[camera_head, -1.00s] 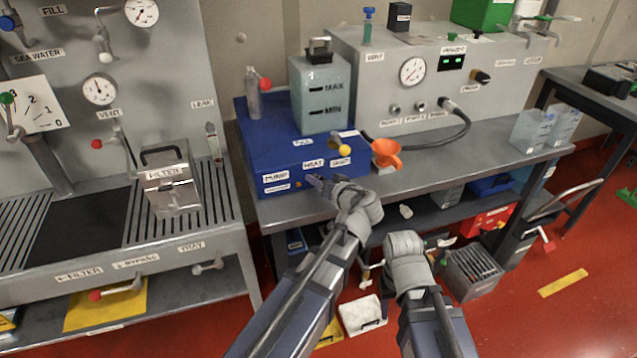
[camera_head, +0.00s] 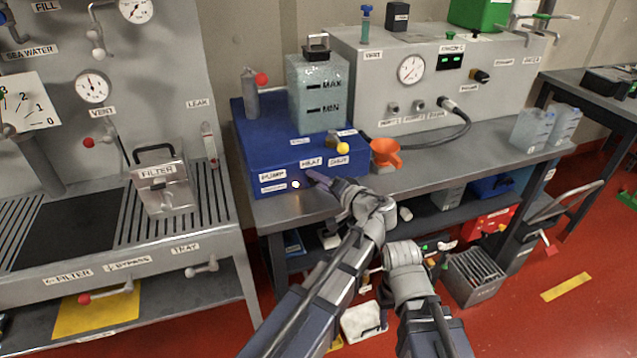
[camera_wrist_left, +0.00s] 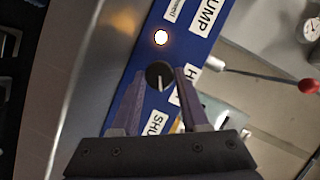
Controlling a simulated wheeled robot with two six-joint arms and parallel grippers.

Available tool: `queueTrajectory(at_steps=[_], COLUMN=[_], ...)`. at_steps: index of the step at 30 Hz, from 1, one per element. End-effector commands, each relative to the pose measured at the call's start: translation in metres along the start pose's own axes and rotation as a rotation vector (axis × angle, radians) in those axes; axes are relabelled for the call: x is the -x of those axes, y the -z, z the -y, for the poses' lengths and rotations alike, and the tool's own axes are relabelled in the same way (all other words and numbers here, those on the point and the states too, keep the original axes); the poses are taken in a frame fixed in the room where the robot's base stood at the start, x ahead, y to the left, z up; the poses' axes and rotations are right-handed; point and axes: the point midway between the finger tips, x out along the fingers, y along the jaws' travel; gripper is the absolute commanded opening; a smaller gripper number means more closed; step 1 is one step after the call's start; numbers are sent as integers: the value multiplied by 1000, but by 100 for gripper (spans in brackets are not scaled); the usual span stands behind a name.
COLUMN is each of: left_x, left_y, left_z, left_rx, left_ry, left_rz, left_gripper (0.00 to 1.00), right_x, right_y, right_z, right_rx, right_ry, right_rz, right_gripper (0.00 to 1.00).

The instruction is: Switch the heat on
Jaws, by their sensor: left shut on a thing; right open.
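The blue unit (camera_head: 250,150) has labels PUMP, HEAT (camera_head: 311,162) and SHUT along its front edge. In the left wrist view a round black knob (camera_wrist_left: 159,75) with a white line sits on the blue panel near the partly covered heat label. My left gripper (camera_head: 312,178) is at the front of the unit and shut on this knob, its fingers (camera_wrist_left: 160,92) on either side. In the head view the knob is hidden. A small lamp (camera_head: 296,184) near the PUMP label glows white; it also shows in the left wrist view (camera_wrist_left: 161,37). My right gripper (camera_head: 404,250) is open below the bench edge, its fingers mostly hidden.
A clear tank (camera_head: 318,95) stands on the blue unit, with a yellow-knobbed lever (camera_head: 342,148) at its right. An orange funnel (camera_head: 386,153) is just right of the unit. The bench top (camera_head: 450,155) further right is mostly clear.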

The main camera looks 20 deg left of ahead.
Motion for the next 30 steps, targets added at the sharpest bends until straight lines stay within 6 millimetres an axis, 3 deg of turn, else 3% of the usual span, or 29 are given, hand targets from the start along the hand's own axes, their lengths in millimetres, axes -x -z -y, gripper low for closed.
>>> queueTrajectory(at_steps=[14,15,22,30], left_x=[0,0,0,0], left_y=[-1,-1,0,0], left_z=[-1,-1,0,0], left_rx=[-11,-11,-11,-11], left_ry=[2,2,3,4], left_rz=[2,2,1,0], left_gripper=[0,47,73,73], right_x=[-1,-1,-1,-1], right_y=[0,0,0,0], right_z=[0,0,0,0], right_rx=[0,0,0,0], right_ry=[0,0,0,0], right_rz=[0,0,0,0], right_gripper=[50,50,50,50])
